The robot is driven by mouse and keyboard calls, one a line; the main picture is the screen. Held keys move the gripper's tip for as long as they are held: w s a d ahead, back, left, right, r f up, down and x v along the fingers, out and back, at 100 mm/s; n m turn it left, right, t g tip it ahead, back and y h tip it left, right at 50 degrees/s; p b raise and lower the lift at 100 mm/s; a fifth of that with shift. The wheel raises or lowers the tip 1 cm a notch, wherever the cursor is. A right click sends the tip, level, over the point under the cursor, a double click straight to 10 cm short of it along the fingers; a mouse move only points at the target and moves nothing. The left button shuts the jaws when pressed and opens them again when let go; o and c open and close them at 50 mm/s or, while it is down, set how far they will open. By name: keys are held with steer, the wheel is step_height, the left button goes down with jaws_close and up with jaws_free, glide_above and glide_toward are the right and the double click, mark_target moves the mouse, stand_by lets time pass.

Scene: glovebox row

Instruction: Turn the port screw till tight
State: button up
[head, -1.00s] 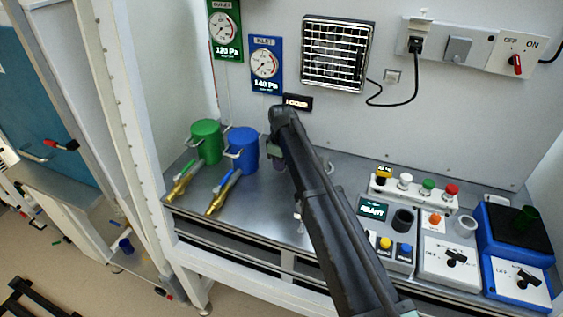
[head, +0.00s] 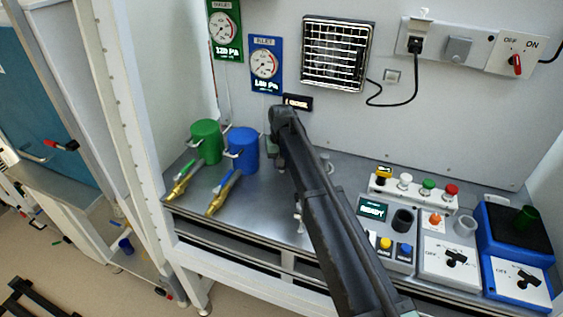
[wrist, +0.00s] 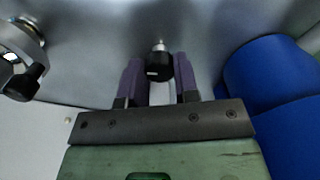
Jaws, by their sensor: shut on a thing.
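The port screw (wrist: 159,68) shows in the wrist view as a black knob with a small white mark and a thin metal shaft behind it. My gripper (wrist: 158,76) has its two purple fingers on either side of this knob and is shut on it. A pale piece shows between the fingers, just below the knob. In the head view my own arm hides the screw and the fingertips. How tight the screw sits cannot be told.
A blue canister (head: 242,150) stands close by the gripper, with a green canister (head: 206,140) to its left. A second black knob (wrist: 24,82) on a metal fitting is at the wrist view's left. Control boxes (head: 450,258) fill the bench's right side.

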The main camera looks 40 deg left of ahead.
steer(key=m, duration=1.1)
steer(key=shift+m, duration=0.3)
stand_by(0.4)
steer(key=o, duration=0.9)
step_height(320, 180, up, 11)
steer(key=p, duration=1)
steer(key=shift+f+p, duration=0.1)
steer(key=shift+p, duration=0.3)
